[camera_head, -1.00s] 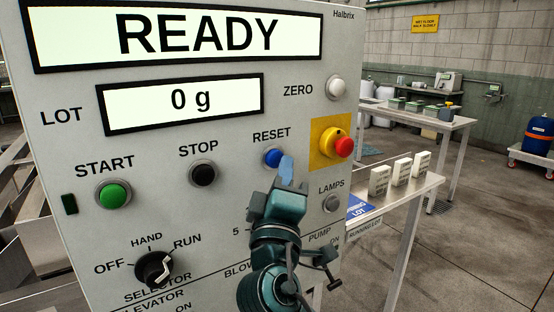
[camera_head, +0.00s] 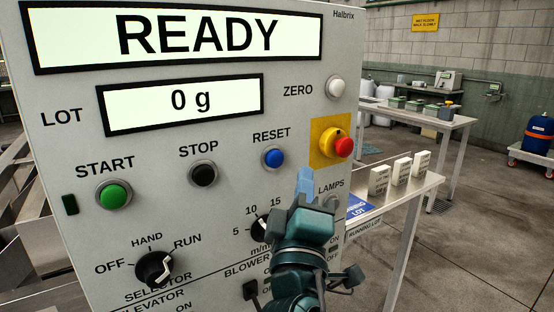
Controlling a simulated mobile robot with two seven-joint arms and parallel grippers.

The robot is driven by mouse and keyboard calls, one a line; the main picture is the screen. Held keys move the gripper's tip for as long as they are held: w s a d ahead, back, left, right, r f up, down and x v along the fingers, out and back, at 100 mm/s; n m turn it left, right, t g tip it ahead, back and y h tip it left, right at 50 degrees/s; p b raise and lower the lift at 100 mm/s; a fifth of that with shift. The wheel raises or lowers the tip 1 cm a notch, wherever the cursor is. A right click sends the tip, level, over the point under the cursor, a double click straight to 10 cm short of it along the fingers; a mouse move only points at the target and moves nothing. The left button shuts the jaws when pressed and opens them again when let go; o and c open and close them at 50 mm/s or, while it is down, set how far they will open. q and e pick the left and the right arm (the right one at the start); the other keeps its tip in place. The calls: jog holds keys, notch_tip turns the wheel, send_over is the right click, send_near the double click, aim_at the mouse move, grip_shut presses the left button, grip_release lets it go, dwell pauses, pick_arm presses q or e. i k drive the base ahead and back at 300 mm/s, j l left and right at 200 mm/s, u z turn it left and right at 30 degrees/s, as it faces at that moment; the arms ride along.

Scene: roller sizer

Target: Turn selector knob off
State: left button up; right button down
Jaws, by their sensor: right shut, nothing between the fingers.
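The selector knob (camera_head: 154,268) is a black round knob with a white pointer, low on the left of the grey control panel (camera_head: 228,148). Its marks read OFF, HAND and RUN, and the white pointer aims up and right, toward RUN. My right gripper (camera_head: 305,182) is shut and empty, with its blue fingertips pointing up in front of the panel, below the RESET button. It is well to the right of the knob and apart from it. I cannot tell if it touches the panel. My left gripper is not in view.
A red emergency button (camera_head: 343,147) is to the right. My right arm hides part of the lower panel. The display reads READY.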

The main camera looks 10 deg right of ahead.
aim_at(154, 269)
jog(key=k+j, duration=0.25)
jog(key=k, duration=0.25)
jog(key=k+j, duration=0.25)
jog(key=k, duration=0.2)
